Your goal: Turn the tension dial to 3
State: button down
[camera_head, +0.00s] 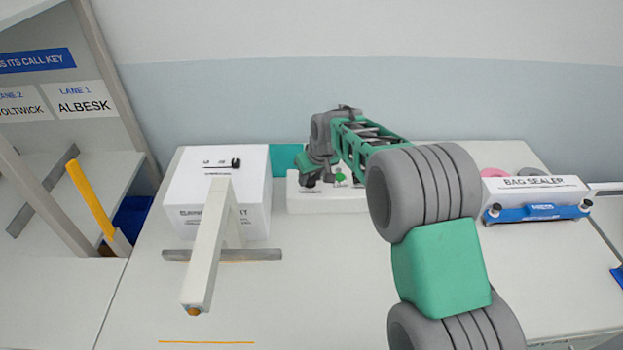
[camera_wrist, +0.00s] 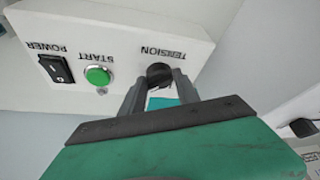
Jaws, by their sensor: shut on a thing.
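The dark round tension dial (camera_wrist: 159,73) sits on the white front panel (camera_wrist: 115,40) beside the upside-down word TENSION in the wrist view. My gripper (camera_wrist: 160,82) has a finger on each side of the dial and is shut on it. The dial's pointer and any numbers around it cannot be made out. In the head view my gripper (camera_head: 310,181) is at the left end of the low white unit (camera_head: 330,205); the dial is hidden there.
The panel also has a green START button (camera_wrist: 98,75) and a black POWER switch (camera_wrist: 55,68). A white box machine (camera_head: 217,200) with a beam in front stands to the left. A bag sealer (camera_head: 535,195) stands to the right. The table (camera_head: 300,290) in front is mostly clear.

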dwell(0.4)
jog(key=c, duration=0.9)
grip_release()
jog(key=shift+c, duration=0.2)
jog(key=b+v, duration=0.1)
jog(key=v, duration=0.7)
